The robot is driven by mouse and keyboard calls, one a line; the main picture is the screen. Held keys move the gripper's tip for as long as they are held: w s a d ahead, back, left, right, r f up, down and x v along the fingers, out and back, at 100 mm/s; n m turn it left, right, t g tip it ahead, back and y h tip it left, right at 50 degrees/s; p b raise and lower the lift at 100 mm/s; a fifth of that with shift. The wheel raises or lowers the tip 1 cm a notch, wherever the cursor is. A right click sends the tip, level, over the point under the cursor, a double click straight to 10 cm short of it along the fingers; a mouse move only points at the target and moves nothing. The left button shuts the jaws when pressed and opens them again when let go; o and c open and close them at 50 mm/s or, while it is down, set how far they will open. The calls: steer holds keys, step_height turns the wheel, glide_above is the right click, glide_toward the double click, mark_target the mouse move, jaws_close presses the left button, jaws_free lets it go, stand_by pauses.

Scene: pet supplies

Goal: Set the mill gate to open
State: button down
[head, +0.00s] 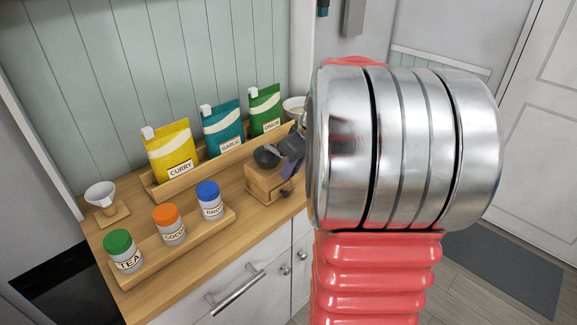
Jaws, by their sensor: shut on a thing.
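The mill (268,184) is a small wooden box with a dark domed top. It stands on the wooden counter, at the right end in front of the pouch rack. My gripper (284,158) is at the mill's right side, small and dark purple-grey, partly hidden behind my large silver and red arm. It is shut on a part at the mill's upper right, which appears to be the mill gate. The gate itself is mostly hidden, and its setting cannot be made out.
A rack (220,156) behind the mill holds curry, garlic and onion pouches. A front rack (180,250) holds tea, cocoa and a blue-lidded jar. A white cup on a stand (101,196) is at the left. A white bowl (293,106) is behind. Bare counter lies between the racks.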

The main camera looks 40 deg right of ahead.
steer(key=shift+s, duration=0.1)
steer(key=c, duration=1.5)
jaws_free()
steer(key=shift+r, duration=0.1)
steer(key=v, duration=1.3)
steer(key=shift+s+r, duration=0.1)
steer(key=shift+r, duration=0.15)
